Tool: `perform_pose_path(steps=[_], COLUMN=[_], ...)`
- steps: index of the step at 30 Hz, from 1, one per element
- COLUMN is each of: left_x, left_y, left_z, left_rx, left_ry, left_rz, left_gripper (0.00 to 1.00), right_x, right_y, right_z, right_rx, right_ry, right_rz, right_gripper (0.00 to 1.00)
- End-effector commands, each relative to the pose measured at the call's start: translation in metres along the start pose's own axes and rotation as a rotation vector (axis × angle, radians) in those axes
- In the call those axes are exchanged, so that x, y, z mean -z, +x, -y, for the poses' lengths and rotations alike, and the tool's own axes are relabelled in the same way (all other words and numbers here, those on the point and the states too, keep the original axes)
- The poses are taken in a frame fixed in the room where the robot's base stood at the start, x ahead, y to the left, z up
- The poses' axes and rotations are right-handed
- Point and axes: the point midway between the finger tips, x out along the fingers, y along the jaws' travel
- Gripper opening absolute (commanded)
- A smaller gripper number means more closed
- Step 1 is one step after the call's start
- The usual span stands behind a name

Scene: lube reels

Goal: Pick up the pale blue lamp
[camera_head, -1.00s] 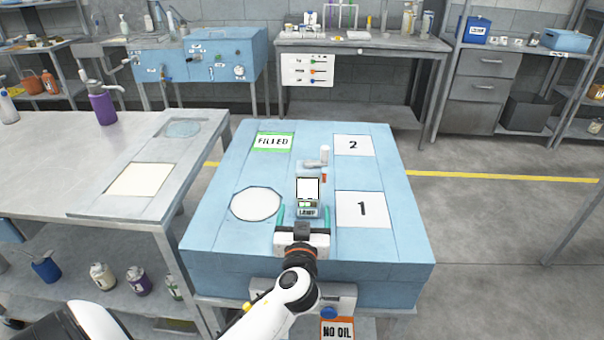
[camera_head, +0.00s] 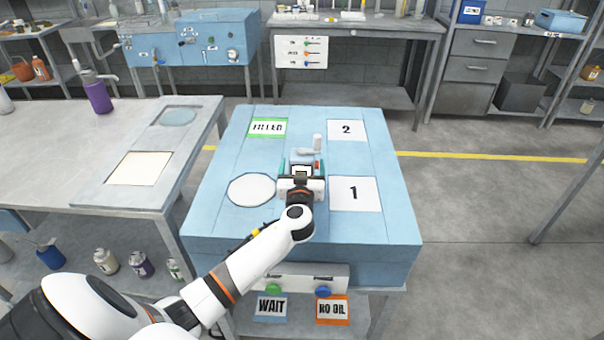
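The pale blue lamp (camera_head: 302,168) is a small block standing on the blue workbench (camera_head: 300,228), near its middle. Its label is now hidden behind my gripper; only its upper part shows. My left gripper (camera_head: 302,166) reaches in from the front with one teal finger on each side of the lamp. The fingers look spread; I cannot tell whether they touch it. My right gripper is not in view.
A small whitish fixture (camera_head: 314,146) stands just behind the lamp. Flat panels "1" (camera_head: 353,194), "2" (camera_head: 347,130) and "FILLED" (camera_head: 267,127) and a white disc (camera_head: 251,190) surround it. A grey table (camera_head: 70,140) stands at left.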

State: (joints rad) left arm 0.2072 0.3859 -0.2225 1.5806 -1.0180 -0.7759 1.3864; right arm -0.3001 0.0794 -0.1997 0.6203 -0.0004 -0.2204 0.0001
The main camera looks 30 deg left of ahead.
Motion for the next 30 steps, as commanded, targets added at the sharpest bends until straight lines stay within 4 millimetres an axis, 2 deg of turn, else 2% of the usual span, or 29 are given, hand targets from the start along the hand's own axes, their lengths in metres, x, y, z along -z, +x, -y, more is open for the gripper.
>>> perform_pose_path(steps=[6, 7, 15, 18, 25, 30], left_x=[0.001, 0.001, 0.001, -0.001, -0.003, -0.026], left_y=[0.001, 0.001, 0.000, 0.001, 0.001, 0.000], left_z=[0.000, 0.000, 0.000, 0.000, 0.000, 0.001], left_rx=[0.001, 0.001, 0.001, 0.001, 0.000, 0.000], left_ry=[0.000, 0.000, 0.000, 0.000, -0.001, -0.005], left_rz=[-0.001, -0.001, -0.001, 0.002, 0.003, 0.006], left_gripper=[0.84, 0.80, 0.36, 0.23, 0.23, 0.23], right_x=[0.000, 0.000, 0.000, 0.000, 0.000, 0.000], right_y=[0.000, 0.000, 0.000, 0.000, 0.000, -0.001], right_z=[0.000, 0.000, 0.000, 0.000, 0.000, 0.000], right_rx=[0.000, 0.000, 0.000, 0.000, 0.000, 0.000], right_ry=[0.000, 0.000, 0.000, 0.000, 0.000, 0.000], right_rz=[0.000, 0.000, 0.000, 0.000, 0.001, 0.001], right_gripper=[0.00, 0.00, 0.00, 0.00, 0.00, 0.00])
